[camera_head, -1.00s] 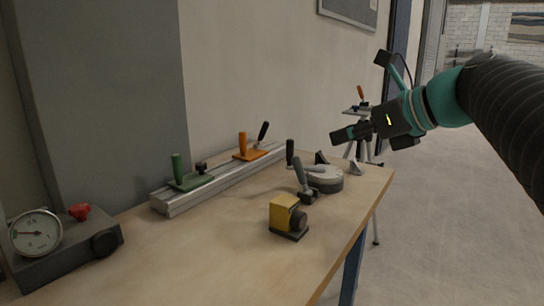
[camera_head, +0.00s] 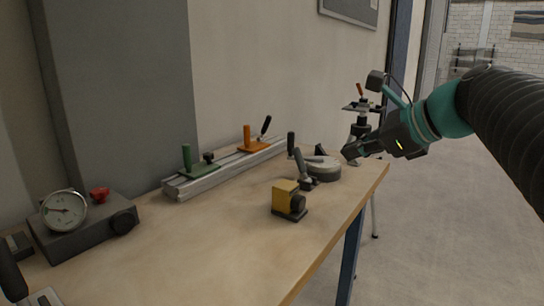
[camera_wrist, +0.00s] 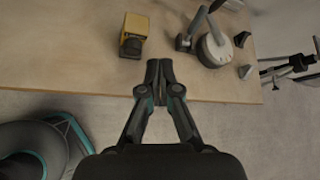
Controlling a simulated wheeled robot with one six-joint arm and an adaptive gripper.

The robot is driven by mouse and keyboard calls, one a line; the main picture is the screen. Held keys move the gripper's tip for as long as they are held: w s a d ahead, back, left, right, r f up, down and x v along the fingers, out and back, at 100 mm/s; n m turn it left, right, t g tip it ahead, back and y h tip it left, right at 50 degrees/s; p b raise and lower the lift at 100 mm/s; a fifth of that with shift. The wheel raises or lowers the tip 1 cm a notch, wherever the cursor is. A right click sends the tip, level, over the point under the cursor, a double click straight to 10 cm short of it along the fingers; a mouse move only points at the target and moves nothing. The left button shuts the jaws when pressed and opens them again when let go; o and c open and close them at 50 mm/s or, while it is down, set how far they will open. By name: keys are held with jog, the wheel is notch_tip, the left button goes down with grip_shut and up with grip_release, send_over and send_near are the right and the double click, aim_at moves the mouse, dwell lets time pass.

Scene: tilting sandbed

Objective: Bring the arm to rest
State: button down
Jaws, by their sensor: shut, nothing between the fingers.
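My arm reaches in from the right in the head view, and my gripper (camera_head: 352,154) is beside the far right corner of the wooden bench (camera_head: 240,230). In the wrist view my gripper (camera_wrist: 159,68) has its two fingers together, with nothing between them. The fingertips overlap the bench edge (camera_wrist: 90,92) in that view; their height above it I cannot tell. They are apart from the yellow block (camera_wrist: 135,30) and the round grey tilting device (camera_wrist: 214,46).
A rail with a green clamp (camera_head: 198,166) and an orange clamp (camera_head: 252,142) lies along the wall. A grey box with a dial gauge (camera_head: 64,210) is at left. A stand (camera_head: 362,106) is beyond the bench. The floor (camera_head: 440,230) at right is open.

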jog(key=s+d+f+n+g+h, duration=0.1)
jog(key=s+d+f+n+h, duration=0.2)
jog(key=f+n, duration=0.4)
jog(key=s+d+f+n+g+h, duration=0.15)
jog(key=s+f+n, duration=0.3)
jog(key=f, duration=0.45)
jog(key=s+a+f+n+h, duration=0.3)
jog(key=s+a+f+n, duration=0.1)
jog(key=s+f+n, duration=0.6)
jog(key=shift+s+n+g, duration=0.35)
jog(key=shift+s+n, duration=0.1)
jog(key=shift+s, duration=0.5)
